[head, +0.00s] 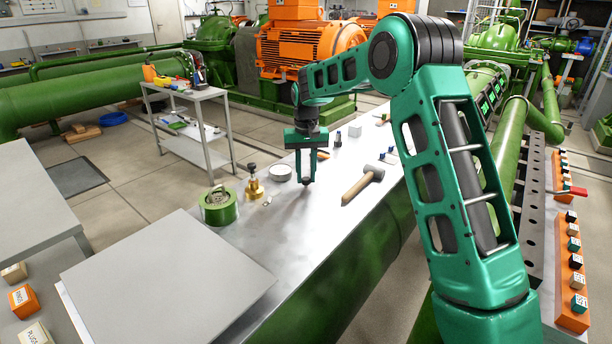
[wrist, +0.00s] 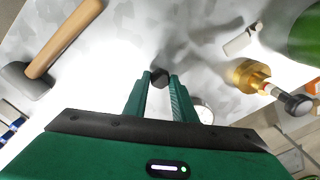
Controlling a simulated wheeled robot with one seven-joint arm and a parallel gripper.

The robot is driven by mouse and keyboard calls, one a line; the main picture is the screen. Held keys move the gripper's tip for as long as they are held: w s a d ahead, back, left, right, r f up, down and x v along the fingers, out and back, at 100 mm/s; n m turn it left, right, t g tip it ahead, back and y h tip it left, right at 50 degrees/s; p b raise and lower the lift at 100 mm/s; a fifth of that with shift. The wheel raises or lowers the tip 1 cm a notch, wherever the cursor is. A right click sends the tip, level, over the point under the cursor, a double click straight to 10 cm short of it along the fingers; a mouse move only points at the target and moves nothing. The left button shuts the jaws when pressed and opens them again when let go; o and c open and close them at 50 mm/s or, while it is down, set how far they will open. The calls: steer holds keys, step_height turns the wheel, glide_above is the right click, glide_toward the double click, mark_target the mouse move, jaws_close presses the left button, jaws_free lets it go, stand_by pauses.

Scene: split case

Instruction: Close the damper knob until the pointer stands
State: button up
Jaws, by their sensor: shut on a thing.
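My gripper (head: 306,178) points down at the metal bench top in the head view. In the wrist view my gripper (wrist: 161,80) is shut on a small dark knob (wrist: 159,75), which looks like the damper knob. The fingers hide most of it in the head view. No pointer mark on it can be made out. A round pale dial (wrist: 203,112) shows partly behind the right finger in the wrist view. It seems to be the round grey-rimmed piece (head: 280,172) left of the gripper in the head view.
A brass valve with a black knob (head: 254,184) and a green cylinder (head: 218,206) stand left of my gripper. A wooden-handled mallet (head: 362,184) lies to the right. A light block (head: 355,131) and small blue pieces lie farther back.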

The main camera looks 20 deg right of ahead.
mark_target(306, 178)
steer(key=shift+w+a+r+n, duration=0.1)
steer(key=shift+w+r+n, duration=0.05)
steer(key=shift+n, duration=0.15)
steer(key=o, duration=1)
steer(key=shift+o, duration=0.2)
step_height(306, 178, up, 11)
steer(key=shift+f, duration=0.2)
